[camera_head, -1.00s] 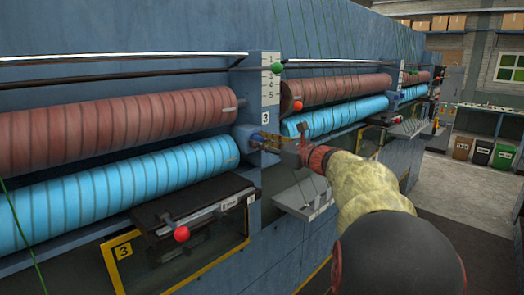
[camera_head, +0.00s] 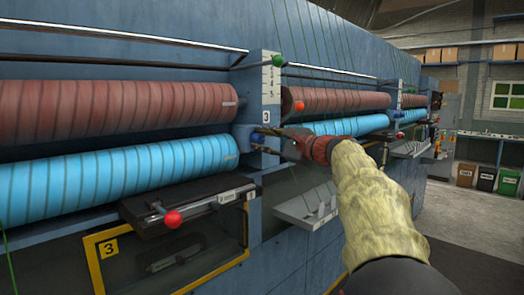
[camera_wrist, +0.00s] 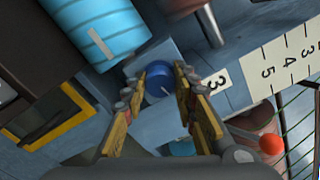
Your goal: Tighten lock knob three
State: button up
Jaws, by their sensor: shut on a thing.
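The lock knob (camera_wrist: 158,86) is a round blue knob with a pale mark on its face. In the wrist view it sits between my two fingertips, beside the label marked 3 (camera_wrist: 216,82). My gripper (camera_wrist: 165,78) is shut on this knob. In the head view my gripper (camera_head: 268,139) reaches the blue post (camera_head: 262,90) from the right, just below its number label. Only a small blue part of the knob (camera_head: 256,138) shows there; my fingers hide some of it.
A red-brown roller (camera_head: 110,108) and a light blue roller (camera_head: 120,178) run left of the post. A red ball handle (camera_head: 173,219) sticks out below them. Green (camera_head: 278,60) and red-orange (camera_head: 299,106) balls are near the post. Open floor lies at right.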

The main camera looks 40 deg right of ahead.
jog(key=n+b, duration=0.3)
jog(key=shift+f+n+b, duration=0.15)
jog(key=shift+n+b, duration=0.15)
jog(key=shift+b, duration=0.1)
jog(key=n+b, duration=0.4)
jog(key=shift+n, duration=0.3)
jog(key=n+b, duration=0.3)
jog(key=shift+r+n+b, duration=0.15)
jog(key=shift+n+b, duration=0.35)
jog(key=shift+n, duration=0.45)
jog(key=shift+r+n+b, duration=0.15)
jog(key=shift+n+b, duration=0.35)
jog(key=shift+n, duration=0.45)
jog(key=shift+s+r, duration=0.1)
jog(key=o, duration=1)
jog(key=shift+o, duration=0.8)
jog(key=shift+f, duration=0.3)
